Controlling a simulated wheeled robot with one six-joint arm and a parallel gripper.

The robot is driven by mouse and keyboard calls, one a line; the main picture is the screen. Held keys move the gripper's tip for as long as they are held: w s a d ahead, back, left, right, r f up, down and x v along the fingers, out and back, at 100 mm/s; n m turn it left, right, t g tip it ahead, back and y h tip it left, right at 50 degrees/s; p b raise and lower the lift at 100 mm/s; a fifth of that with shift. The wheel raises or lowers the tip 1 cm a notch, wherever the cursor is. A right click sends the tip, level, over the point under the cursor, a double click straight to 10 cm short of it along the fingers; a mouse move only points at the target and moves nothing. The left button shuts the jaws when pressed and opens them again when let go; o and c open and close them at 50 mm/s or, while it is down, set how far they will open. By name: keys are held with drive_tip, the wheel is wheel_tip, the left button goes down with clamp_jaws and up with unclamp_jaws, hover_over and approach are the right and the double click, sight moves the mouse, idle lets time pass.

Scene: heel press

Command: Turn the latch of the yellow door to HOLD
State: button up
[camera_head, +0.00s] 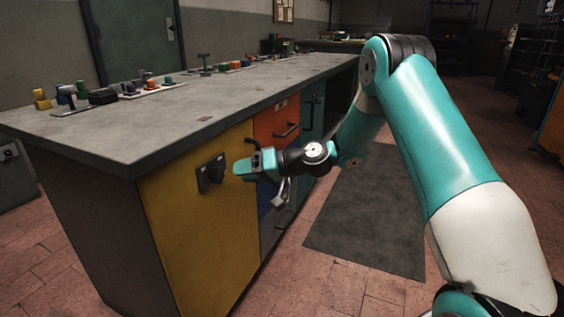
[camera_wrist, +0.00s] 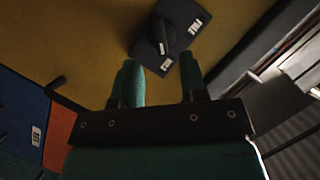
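The yellow door (camera_head: 195,225) is closed on the near end of the bench front. Its latch (camera_head: 211,173) is a dark plate with a raised dark knob, near the door's top. In the wrist view the latch (camera_wrist: 162,38) lies just beyond my fingertips, with a bar-shaped knob and small white labels. One label seems to read FREE; the others are too small to read surely. My gripper (camera_wrist: 160,72) is open and empty, its two teal fingers apart. In the head view my gripper (camera_head: 246,167) is right of the latch, with a gap between them.
An orange drawer (camera_head: 277,125) with a dark handle, a blue panel below it and a teal door (camera_head: 312,112) are right of the yellow door. The grey worktop (camera_head: 190,110) overhangs above and holds several small coloured parts along its back. A dark mat (camera_head: 372,235) lies on the floor.

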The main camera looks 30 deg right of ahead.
drive_tip(key=p+v, duration=0.1)
drive_tip(key=v, duration=1.1)
drive_tip(key=shift+p, duration=0.4)
drive_tip(key=shift+r, duration=0.1)
drive_tip(key=s+a+r+n+g+h, duration=0.1)
drive_tip(key=s+a+r+n+g, duration=0.15)
drive_tip(key=s+a, duration=0.4)
drive_tip(key=s+a+r+n+g+h, duration=0.1)
drive_tip(key=s+a+r+n+g, duration=0.2)
drive_tip(key=a, duration=0.6)
drive_tip(key=s+a+r+g+h, duration=0.1)
drive_tip(key=s+a+g+h, duration=0.15)
drive_tip(key=s, duration=0.75)
drive_tip(key=s+a+r+g+h, duration=0.1)
drive_tip(key=s+h, duration=0.2)
drive_tip(key=s, duration=0.6)
wheel_tip(320, 180, up, 31)
drive_tip(key=p, duration=3.1)
drive_tip(key=shift+s+d+n, duration=0.3)
drive_tip(key=shift+n, duration=0.05)
